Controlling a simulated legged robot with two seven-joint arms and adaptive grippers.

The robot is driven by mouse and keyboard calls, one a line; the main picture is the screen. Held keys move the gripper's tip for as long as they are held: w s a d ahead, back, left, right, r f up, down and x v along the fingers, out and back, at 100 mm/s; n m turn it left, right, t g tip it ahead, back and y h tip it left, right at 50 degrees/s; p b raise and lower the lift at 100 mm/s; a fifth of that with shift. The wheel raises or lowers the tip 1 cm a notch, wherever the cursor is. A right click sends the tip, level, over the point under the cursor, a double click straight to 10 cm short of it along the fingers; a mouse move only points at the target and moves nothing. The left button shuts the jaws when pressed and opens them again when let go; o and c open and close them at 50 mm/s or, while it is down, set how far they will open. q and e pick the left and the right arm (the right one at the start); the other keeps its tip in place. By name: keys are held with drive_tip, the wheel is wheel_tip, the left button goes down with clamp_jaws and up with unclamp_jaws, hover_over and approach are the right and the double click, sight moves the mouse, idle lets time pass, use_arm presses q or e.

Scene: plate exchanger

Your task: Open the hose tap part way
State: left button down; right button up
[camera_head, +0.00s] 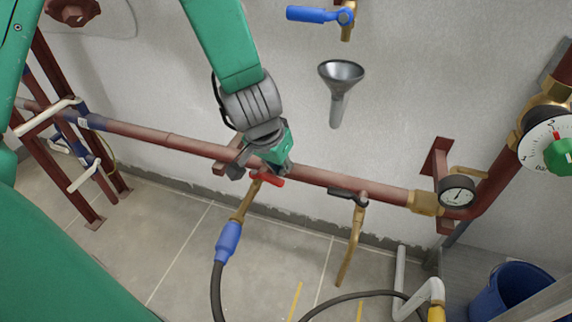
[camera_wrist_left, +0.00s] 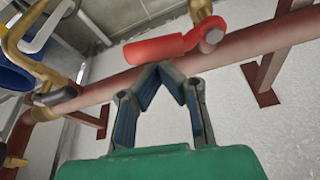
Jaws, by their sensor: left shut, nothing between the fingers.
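The hose tap has a red lever (camera_head: 270,180) on a brass body (camera_head: 244,203), below the dark red wall pipe. A blue connector (camera_head: 228,240) and a black hose hang from its outlet. My left gripper (camera_head: 280,167) is right above the lever and partly hides it. In the left wrist view the red lever (camera_wrist_left: 160,47) lies roughly along the pipe, crosswise to the brass body. There the left gripper (camera_wrist_left: 160,68) is shut and empty, its fingertips close by the lever; I cannot tell whether they touch it. My right gripper is not in view.
A second brass tap with a dark lever (camera_head: 348,197) sits right on the same pipe (camera_head: 170,142). A pressure gauge (camera_head: 457,192) is further right. A funnel (camera_head: 341,80) and blue-handled valve (camera_head: 318,15) are above. A blue bucket (camera_head: 497,298) stands lower right.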

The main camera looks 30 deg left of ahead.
use_arm(q)
drive_tip(key=shift+s+d+r, duration=0.1)
drive_tip(key=shift+d+r, duration=0.05)
drive_tip(key=shift+d, duration=0.25)
drive_tip(key=shift+s+a+m+p, duration=0.25)
drive_tip(key=shift+m+p, duration=0.15)
drive_tip(key=shift+m, duration=0.1)
